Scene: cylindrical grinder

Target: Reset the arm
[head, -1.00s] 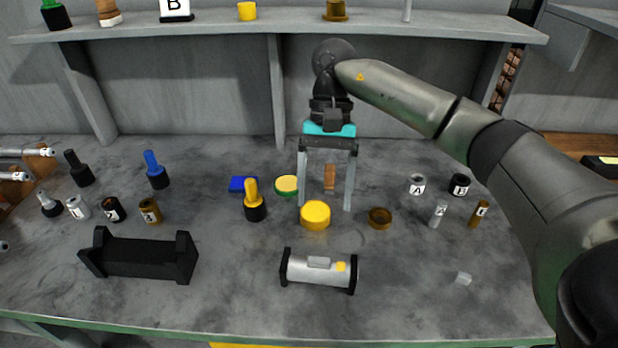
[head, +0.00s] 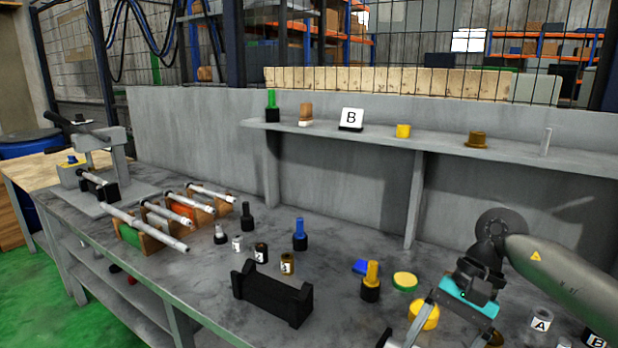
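My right arm (head: 565,275) comes in from the right edge of the head view. Its gripper (head: 442,335), with a teal band at the base, hangs low over the bench at the lower right. Its two fingers are apart and I see nothing held between them. A round yellow piece (head: 424,315) shows behind the fingers; I cannot tell whether they touch it. The fingertips are at or beyond the bottom edge of the picture. My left gripper is not in view.
On the grey bench (head: 210,262) stand a black cradle (head: 271,295), a yellow-topped tool (head: 371,280), a blue-topped tool (head: 300,235) and several small labelled cylinders. Metal shafts (head: 145,226) lie on wooden racks at the left. A shelf (head: 385,134) with small parts runs behind.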

